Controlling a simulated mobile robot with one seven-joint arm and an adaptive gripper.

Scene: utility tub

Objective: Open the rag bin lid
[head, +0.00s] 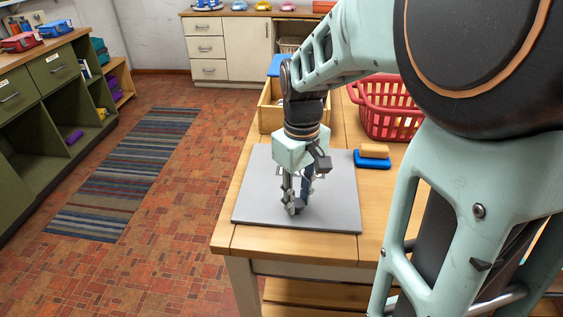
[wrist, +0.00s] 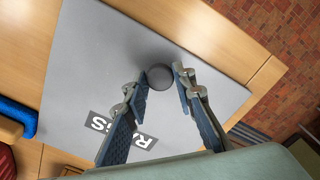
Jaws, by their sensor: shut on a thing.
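The rag bin lid (head: 258,200) is a flat grey square panel at the near end of the wooden worktop. It looks level and flush on the top. In the wrist view the lid (wrist: 85,75) carries a dark label (wrist: 120,130) reading RAGS and a round grey knob (wrist: 160,77). No bin interior shows.
A red basket (head: 375,118) and an open wooden box (head: 268,118) stand farther back. Bare worktop borders the lid's near edge. Open floor lies to the left.

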